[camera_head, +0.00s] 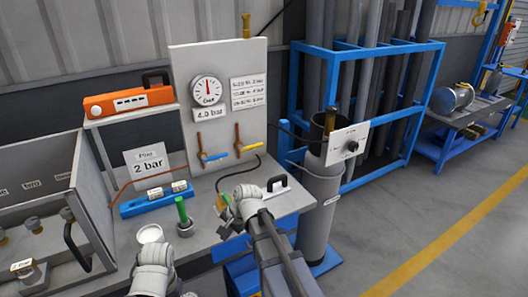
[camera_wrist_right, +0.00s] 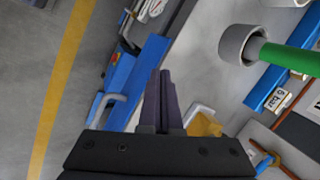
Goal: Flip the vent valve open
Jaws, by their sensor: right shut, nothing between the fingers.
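A grey panel (camera_head: 190,75) stands at the back of the bench and carries two small valves. No label shows which is the vent valve. My right gripper (camera_head: 226,218) is low over the bench, in front of the panel and apart from both levers. In the right wrist view its dark fingers (camera_wrist_right: 164,74) are shut and empty. My left arm enters at the bottom, with its fingers out of view.
A green rod stands in a grey cup (camera_head: 186,229) left of my right gripper. A blue block (camera_head: 153,201) lies behind it. A black handle (camera_head: 277,183) is on the bench's right. A grey cylinder (camera_head: 316,210) stands beyond that edge.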

